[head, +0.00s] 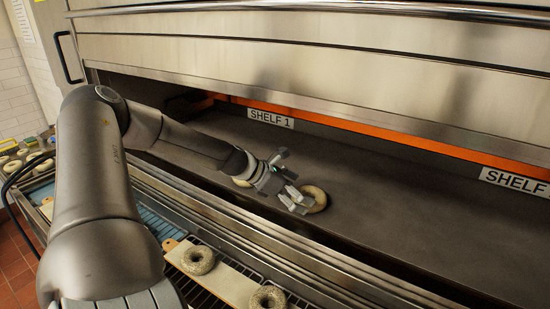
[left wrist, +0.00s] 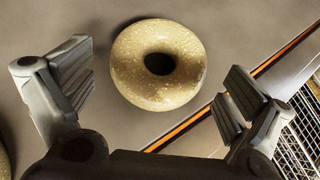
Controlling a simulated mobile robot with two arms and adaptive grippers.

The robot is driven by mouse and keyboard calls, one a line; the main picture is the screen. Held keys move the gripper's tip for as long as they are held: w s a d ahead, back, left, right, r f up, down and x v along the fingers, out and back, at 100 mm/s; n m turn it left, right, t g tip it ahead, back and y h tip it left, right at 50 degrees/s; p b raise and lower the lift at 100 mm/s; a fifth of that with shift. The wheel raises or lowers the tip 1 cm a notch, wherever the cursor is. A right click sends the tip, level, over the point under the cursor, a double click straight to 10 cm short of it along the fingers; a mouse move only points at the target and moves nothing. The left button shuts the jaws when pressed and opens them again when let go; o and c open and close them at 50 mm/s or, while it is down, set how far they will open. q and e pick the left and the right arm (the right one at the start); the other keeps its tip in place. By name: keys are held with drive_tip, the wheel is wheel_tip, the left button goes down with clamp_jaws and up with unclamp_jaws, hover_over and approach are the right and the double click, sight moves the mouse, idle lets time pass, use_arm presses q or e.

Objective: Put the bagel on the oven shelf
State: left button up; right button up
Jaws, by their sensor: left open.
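A seeded bagel (head: 315,199) lies on the grey oven shelf (head: 400,215), just past my left gripper (head: 290,180) in the head view. In the left wrist view the same bagel (left wrist: 158,64) lies flat between and ahead of the two spread fingers. My left gripper (left wrist: 158,95) is open, and no finger visibly touches the bagel. Another bagel (head: 241,182) lies on the shelf, partly hidden behind my left wrist. My right gripper is not in view.
Labels SHELF 1 (head: 271,118) and SHELF (head: 515,182) mark the opening's back edge, below an orange strip (head: 390,137). In front, bagels (head: 198,260) and (head: 268,298) sit on a board (head: 228,279) over a rack. The shelf's right side is clear.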

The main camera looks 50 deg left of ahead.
use_arm(q)
drive_tip(key=shift+v, duration=2.2)
drive_tip(key=shift+b+v, duration=0.9)
drive_tip(key=shift+v, duration=1.7)
